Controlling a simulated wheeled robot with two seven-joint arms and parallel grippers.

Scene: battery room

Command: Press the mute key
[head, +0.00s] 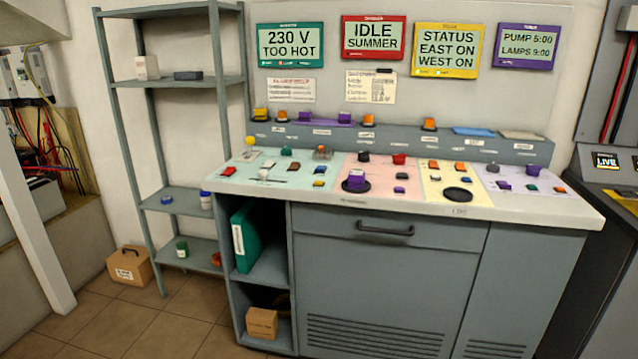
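A control desk (330,207) with a pale top stands in the middle of the head view. Its top carries teal, pink, yellow and lilac zones with many small keys and knobs. I cannot read any key labels, so I cannot tell which one is the mute key. A red key (228,170) sits at the left of the teal zone. A purple knob (355,181) on a dark round base and a red knob (398,159) are in the pink zone. Orange keys (433,165) are in the yellow zone. Neither of my grippers is in view.
Four screens hang behind the desk, including a teal one (290,46) reading "230 V TOO HOT" and a red one (373,39) reading "IDLE SUMMER". A metal shelf (180,82) stands left. A dark cabinet (603,170) stands right. A cardboard box (130,267) is on the floor.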

